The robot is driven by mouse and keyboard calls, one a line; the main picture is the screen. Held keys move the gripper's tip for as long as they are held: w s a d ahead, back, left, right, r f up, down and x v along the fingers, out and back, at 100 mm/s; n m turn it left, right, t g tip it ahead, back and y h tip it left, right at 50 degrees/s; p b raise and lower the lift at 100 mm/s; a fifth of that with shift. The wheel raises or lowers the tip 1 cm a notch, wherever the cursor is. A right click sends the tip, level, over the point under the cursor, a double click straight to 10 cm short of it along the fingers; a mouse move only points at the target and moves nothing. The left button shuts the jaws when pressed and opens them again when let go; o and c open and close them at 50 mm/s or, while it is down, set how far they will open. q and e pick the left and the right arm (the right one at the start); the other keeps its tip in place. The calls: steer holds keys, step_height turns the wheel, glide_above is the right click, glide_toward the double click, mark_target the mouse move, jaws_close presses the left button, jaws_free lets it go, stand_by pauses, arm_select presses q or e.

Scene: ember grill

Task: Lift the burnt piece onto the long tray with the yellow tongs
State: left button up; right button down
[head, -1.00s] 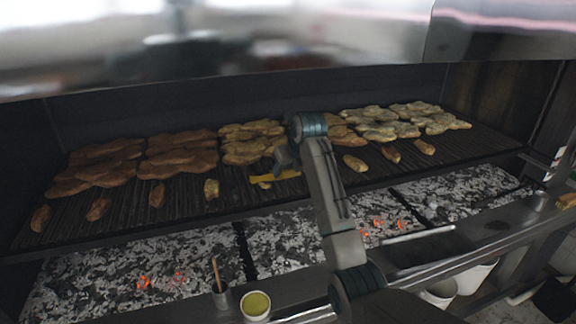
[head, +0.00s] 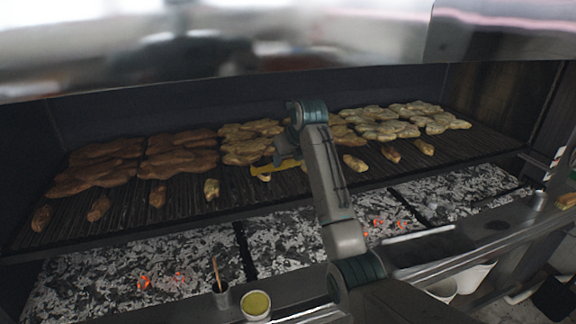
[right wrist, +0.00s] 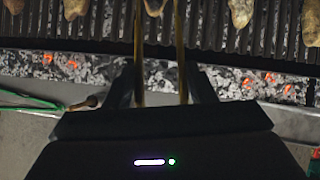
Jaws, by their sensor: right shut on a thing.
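My right gripper (head: 285,148) is shut on the yellow tongs (head: 275,168), out over the front part of the grill. In the right wrist view, the two tong arms (right wrist: 138,60) run forward from between my gripper fingers (right wrist: 160,88). A small piece (head: 264,178) shows just below the tongs. In the right wrist view a piece (right wrist: 154,6) lies between the tong arms at the top edge; the tips are cut off, so contact cannot be told. Which piece is burnt is not clear. A long metal tray (head: 430,250) seems to lie on the front ledge at right. My left gripper is not in view.
Large meat pieces (head: 95,165) cover the back of the grill, and several small pieces (head: 157,196) lie along its front. Glowing coals (head: 145,282) lie below. A cup with a brush (head: 220,294) and a yellow sauce pot (head: 256,304) stand at the front. The hood (head: 220,50) hangs above.

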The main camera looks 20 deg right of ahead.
step_height(320, 180, up, 8)
stand_by(0.5)
